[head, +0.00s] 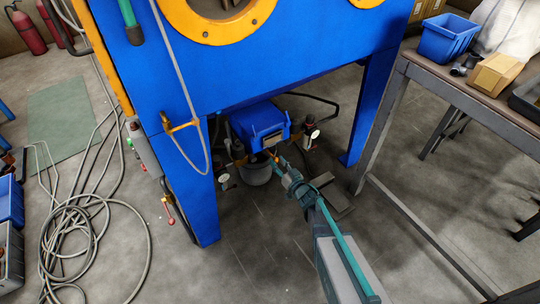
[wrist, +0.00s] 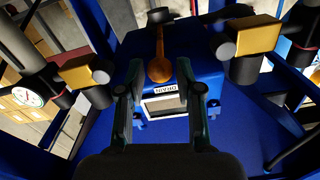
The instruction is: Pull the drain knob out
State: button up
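The drain knob is a small orange-brown round knob on a thin stem (wrist: 159,68), on the blue box (head: 258,124) under the blaster cabinet. A white label reading DRAIN (wrist: 172,90) shows upside down beside it in the wrist view. My gripper (wrist: 160,68) is open, one finger on each side of the knob in that view. A gap shows between the knob and each finger, and I cannot tell how far apart they are in depth. In the head view my gripper (head: 274,154) is at the box's front, and the knob is too small to make out clearly.
Gauges and fittings flank the box, one at the right (head: 311,134) in the head view. A grey bucket (head: 257,174) stands beneath. Blue cabinet legs (head: 372,108) stand either side. A workbench (head: 455,88) is at the right, coiled hose (head: 75,235) at the left.

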aim_at(270, 153)
jog(key=b+x, duration=0.1)
jog(key=x, duration=0.5)
jog(key=shift+w+a, duration=0.1)
jog(key=shift+w, duration=0.1)
grip_shut()
jog(key=shift+s, duration=0.1)
